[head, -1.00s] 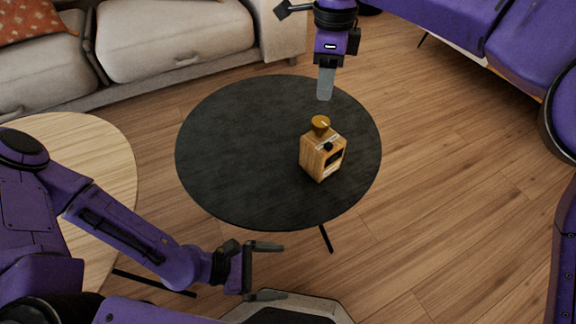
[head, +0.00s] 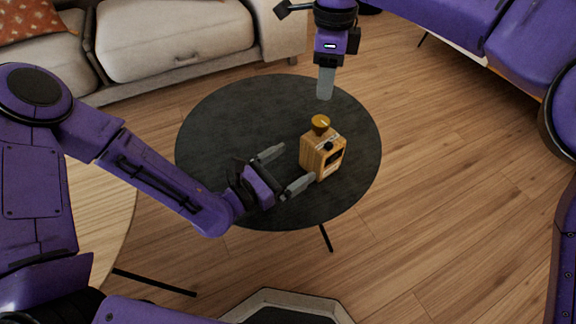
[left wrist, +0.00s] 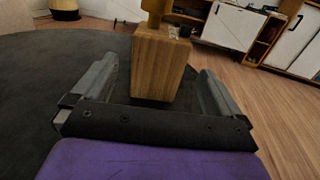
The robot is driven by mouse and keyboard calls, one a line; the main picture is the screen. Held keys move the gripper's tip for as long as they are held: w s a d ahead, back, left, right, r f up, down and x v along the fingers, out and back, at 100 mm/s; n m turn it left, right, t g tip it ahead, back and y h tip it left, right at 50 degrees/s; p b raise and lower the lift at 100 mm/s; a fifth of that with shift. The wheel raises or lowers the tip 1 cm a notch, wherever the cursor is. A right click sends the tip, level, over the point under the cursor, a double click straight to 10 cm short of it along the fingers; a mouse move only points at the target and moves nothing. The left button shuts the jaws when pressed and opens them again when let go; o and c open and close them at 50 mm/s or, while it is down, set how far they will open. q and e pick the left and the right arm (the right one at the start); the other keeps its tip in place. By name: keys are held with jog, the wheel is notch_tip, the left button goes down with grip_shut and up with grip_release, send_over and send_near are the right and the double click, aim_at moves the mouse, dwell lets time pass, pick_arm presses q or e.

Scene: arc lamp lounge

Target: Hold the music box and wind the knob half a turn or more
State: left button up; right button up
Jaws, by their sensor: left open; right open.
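The music box (head: 312,157) is a wooden box standing upright on the right part of the round black table (head: 215,150). A gold knob (head: 320,124) sits on its top. My left gripper (head: 284,170) is open just left of the box, fingers pointing at it. In the left wrist view the box (left wrist: 158,66) stands ahead between the two open fingers (left wrist: 158,88), slightly beyond their tips; the top of the knob is cut off. My right gripper (head: 325,84) points down behind and above the box, open and empty, with only one finger clearly visible.
A beige sofa (head: 175,40) stands behind the table at the upper left. A light wood table (head: 100,220) is at the left under my left arm. Wood floor (head: 450,200) is clear to the right. Shelves and a white cabinet (left wrist: 232,25) show far off in the left wrist view.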

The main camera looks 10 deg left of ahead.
aim_at(322, 145)
pick_arm(q)
jog(key=x, duration=1)
jog(key=shift+d, duration=0.1)
jog(key=c, duration=1.1)
jog(key=shift+c, duration=0.2)
